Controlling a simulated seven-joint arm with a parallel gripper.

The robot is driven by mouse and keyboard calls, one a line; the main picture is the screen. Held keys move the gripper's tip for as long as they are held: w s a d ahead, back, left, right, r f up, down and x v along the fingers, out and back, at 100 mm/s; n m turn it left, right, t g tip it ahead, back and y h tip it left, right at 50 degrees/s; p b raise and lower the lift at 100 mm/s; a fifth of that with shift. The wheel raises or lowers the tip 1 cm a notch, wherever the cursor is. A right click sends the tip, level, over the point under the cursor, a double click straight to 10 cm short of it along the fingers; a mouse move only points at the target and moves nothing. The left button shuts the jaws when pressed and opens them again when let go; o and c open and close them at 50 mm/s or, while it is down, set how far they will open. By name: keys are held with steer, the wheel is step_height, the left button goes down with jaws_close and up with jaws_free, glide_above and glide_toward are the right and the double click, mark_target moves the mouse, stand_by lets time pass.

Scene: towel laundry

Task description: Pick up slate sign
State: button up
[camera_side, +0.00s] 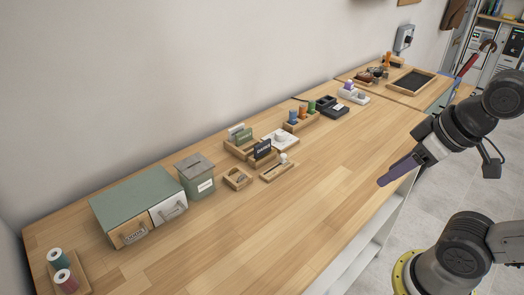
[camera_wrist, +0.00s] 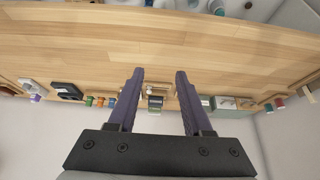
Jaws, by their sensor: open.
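The slate sign (camera_side: 262,149), a small dark plate with pale lettering, stands upright in a wooden holder near the middle of the table in the side view. In the wrist view a small dark sign (camera_wrist: 155,102) shows between my fingers, far off; I cannot tell for certain that it is the same one. A green sign (camera_side: 244,137) and a grey sign stand just behind it. My gripper (camera_side: 383,181) is high over the table's front edge, well to the right of the sign. Its purple fingers (camera_wrist: 160,72) are open with nothing between them.
A small wooden tray (camera_side: 238,178) and a long wooden tray (camera_side: 280,168) lie in front of the signs. A white dish (camera_side: 281,137) and a rack of coloured bottles (camera_side: 301,119) are to the right. A green drawer box (camera_side: 130,205) is left. The front of the table is clear.

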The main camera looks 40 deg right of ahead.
steer(key=shift+c, duration=0.2)
steer(key=w+r+m+g, duration=0.2)
steer(key=w+r+m, duration=1.2)
steer(key=w, duration=0.1)
steer(key=m+g, duration=0.4)
glide_above(263, 142)
step_height(263, 142, down, 20)
steer(key=shift+d, duration=0.15)
steer(key=shift+a+f, duration=0.15)
steer(key=shift+f, duration=1.45)
steer(key=shift+a+f, duration=0.1)
steer(key=shift+f, duration=1.45)
jaws_close()
